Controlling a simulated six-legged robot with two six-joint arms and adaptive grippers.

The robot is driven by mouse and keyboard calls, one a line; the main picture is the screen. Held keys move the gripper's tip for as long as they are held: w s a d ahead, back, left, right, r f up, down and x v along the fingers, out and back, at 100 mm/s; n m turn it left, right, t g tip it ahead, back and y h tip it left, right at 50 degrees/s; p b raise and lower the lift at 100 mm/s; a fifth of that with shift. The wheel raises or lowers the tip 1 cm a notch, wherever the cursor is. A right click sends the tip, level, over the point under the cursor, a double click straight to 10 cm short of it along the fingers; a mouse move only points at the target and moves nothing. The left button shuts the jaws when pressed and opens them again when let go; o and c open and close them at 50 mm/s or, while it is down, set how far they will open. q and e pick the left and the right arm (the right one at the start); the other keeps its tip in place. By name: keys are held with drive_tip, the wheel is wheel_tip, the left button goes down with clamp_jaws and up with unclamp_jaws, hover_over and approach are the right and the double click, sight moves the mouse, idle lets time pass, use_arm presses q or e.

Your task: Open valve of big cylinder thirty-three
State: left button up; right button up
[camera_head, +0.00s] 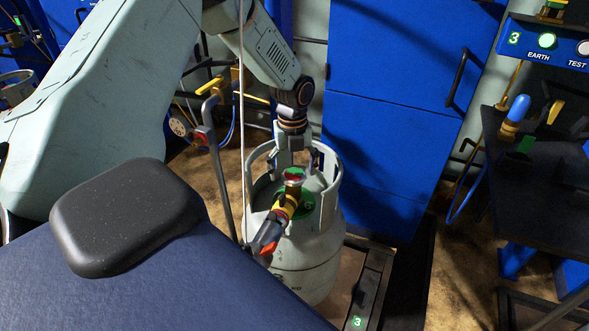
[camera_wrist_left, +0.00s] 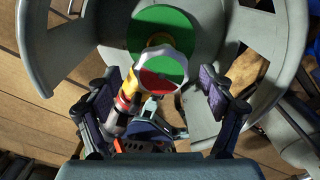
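The big cylinder (camera_head: 305,260) is pale grey-green and stands upright, with an open collar (camera_head: 334,170) around its top. Inside the collar is the valve (camera_head: 293,175), with a red and green top. In the left wrist view the valve knob (camera_wrist_left: 162,72) has a white rim and a red and green face. A yellow, black and red coupling (camera_head: 283,208) sits at the valve's side. My left gripper (camera_head: 292,150) points down into the collar just above the valve. Its purple-padded fingers are apart on both sides of the knob, with gaps visible. My right gripper is out of view.
A green 3 label (camera_head: 357,322) marks the dark scale frame by the cylinder. A blue cabinet (camera_head: 385,130) stands behind it. A dark bench (camera_head: 545,165) is at right, below a blue panel marked 3 (camera_head: 555,50). A thin pole (camera_head: 241,120) passes left of the collar.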

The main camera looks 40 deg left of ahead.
use_arm(q)
drive_tip(key=c, duration=1.1)
